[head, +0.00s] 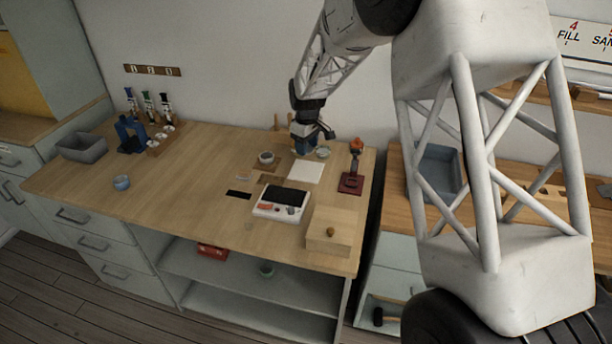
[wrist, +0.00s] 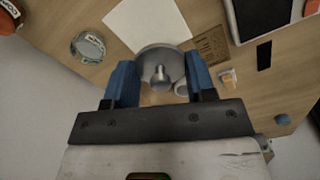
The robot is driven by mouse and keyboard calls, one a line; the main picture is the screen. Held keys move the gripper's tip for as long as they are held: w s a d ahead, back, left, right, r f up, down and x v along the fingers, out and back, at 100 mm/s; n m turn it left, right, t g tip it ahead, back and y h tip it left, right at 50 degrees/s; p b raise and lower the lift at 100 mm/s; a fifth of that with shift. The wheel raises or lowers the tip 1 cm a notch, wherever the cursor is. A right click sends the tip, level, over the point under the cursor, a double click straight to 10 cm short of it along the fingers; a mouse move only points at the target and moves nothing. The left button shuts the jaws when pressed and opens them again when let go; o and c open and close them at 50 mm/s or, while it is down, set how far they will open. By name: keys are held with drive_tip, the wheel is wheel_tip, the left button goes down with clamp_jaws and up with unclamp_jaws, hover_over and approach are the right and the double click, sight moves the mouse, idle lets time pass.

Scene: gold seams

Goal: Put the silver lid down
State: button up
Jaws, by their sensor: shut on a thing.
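The silver lid (wrist: 158,56) is a round grey disc with a knob, seen from above in the wrist view. My gripper (wrist: 160,70) has its blue fingers on either side of it and is shut on it. In the head view my gripper (head: 303,150) is low over the back of the wooden bench, near the white sheet (head: 306,172). The lid cannot be made out there. The sheet also shows in the wrist view (wrist: 140,18), beyond the lid. I cannot tell the gap between lid and bench.
A small bowl (head: 266,160) stands on a brown mat left of my gripper. A round glass-like dish (head: 323,153) is close on its right, with a red-topped stand (head: 351,182) beyond. A white device (head: 281,203) and wooden box (head: 330,232) stand in front. The bench's left-middle is mostly clear.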

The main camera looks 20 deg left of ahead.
hover_over(307, 175)
drive_tip(key=shift+s+f, duration=0.1)
drive_tip(key=shift+f, duration=3)
drive_tip(key=shift+f, duration=0.1)
drive_tip(key=shift+f, duration=1.8)
drive_tip(key=shift+f, duration=0.1)
drive_tip(key=o, duration=0.9)
wheel_tip(307, 175, up, 12)
drive_tip(key=shift+r, duration=0.15)
